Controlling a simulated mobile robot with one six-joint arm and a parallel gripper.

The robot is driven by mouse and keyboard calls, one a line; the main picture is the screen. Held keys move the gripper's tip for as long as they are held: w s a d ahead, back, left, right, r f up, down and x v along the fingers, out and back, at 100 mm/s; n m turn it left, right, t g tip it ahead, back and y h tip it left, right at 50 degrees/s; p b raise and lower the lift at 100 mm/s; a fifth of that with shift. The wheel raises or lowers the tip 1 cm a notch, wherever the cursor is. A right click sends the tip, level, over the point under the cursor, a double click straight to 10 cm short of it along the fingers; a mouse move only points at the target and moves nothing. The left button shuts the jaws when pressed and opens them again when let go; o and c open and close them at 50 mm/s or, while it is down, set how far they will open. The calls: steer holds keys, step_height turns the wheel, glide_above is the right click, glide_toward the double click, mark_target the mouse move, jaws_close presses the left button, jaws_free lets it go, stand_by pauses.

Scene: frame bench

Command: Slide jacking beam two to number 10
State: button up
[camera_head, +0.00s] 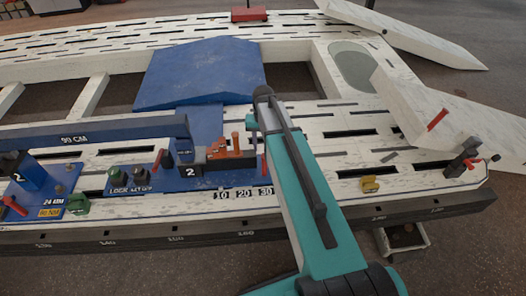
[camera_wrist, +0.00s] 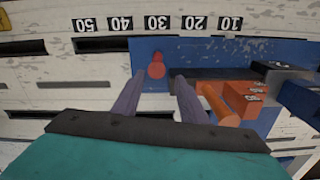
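A blue beam (camera_head: 95,132) marked 99 CM ends at the right over a blue block marked 2 (camera_head: 190,172). An orange part (camera_head: 225,148) sits beside the block; its orange handle (camera_wrist: 220,105) is just right of my right finger in the wrist view. The number strip (camera_head: 244,193) shows 10, 20 and 30 in the head view. The wrist view shows it upside down (camera_wrist: 157,23), from 50 to 10. My gripper (camera_wrist: 158,78) is open and empty. A red knob (camera_wrist: 156,64) lies ahead between its fingers, near 30. In the head view, my arm hides the fingertips.
A blue peaked cover (camera_head: 203,72) stands behind on the slotted white bench (camera_head: 345,115). A white slanted panel (camera_head: 410,105) and a dark post with red handles (camera_head: 463,160) are at the right. A yellow piece (camera_head: 370,184) lies near the front edge. Green and red knobs stand at the left.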

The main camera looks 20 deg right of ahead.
steer(key=shift+r, duration=0.75)
steer(key=shift+a, duration=0.1)
steer(key=s+a+f+n+g+p, duration=0.1)
steer(key=s+a+f+g, duration=0.15)
steer(key=s+f, duration=0.55)
steer(key=s+a+f+g+p, duration=0.15)
steer(key=s+a+f, duration=0.25)
steer(key=s+f, duration=0.45)
steer(key=s+a+f+n, duration=0.1)
steer(key=s+f, duration=0.3)
steer(key=s, duration=0.7)
steer(key=s+a+f+n+g+p, duration=0.1)
steer(key=s+f, duration=0.3)
steer(key=s, duration=0.6)
steer(key=shift+s+a+n, duration=0.2)
steer(key=shift+s+n, duration=0.2)
steer(key=shift+n, duration=0.4)
